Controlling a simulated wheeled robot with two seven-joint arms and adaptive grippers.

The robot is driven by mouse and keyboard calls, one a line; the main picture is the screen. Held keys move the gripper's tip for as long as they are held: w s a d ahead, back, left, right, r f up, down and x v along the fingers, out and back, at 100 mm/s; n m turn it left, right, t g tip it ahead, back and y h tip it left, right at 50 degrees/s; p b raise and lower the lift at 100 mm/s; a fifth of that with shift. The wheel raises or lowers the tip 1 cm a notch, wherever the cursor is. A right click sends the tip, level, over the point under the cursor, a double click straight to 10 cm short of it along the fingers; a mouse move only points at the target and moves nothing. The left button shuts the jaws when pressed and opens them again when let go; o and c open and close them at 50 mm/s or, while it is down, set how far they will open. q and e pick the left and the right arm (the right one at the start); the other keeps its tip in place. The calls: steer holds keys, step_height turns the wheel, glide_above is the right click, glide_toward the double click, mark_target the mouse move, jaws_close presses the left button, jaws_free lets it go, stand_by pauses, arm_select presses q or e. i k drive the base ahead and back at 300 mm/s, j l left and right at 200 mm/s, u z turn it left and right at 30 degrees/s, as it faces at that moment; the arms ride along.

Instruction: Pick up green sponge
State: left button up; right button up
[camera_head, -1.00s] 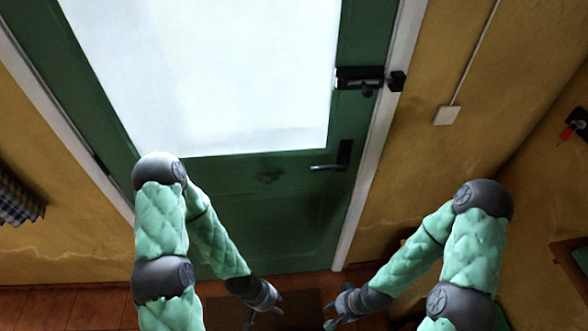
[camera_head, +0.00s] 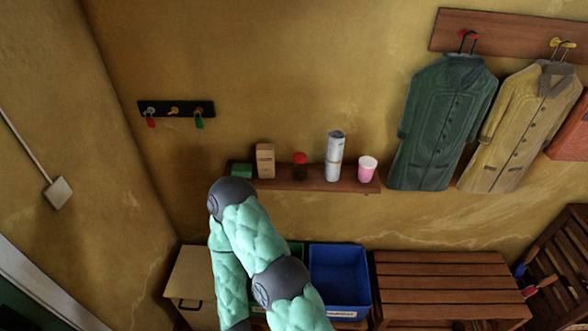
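The green sponge (camera_head: 241,170) appears as a small green block at the left end of a narrow wooden wall shelf (camera_head: 318,184). Its lower part is partly hidden behind the dark joint of one of my arms, which shows in front of the shelf's left end. Neither of my grippers shows in the head view; the visible arm runs down to the bottom edge with its hand out of frame.
On the shelf, right of the sponge, stand a cardboard box (camera_head: 265,160), a red-lidded jar (camera_head: 300,165), a white can (camera_head: 334,156) and a pink cup (camera_head: 367,169). Below are a beige cabinet (camera_head: 188,275), a blue bin (camera_head: 340,275) and a slatted bench (camera_head: 440,280).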

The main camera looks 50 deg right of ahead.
mark_target(243, 170)
steer(key=z, duration=1.4)
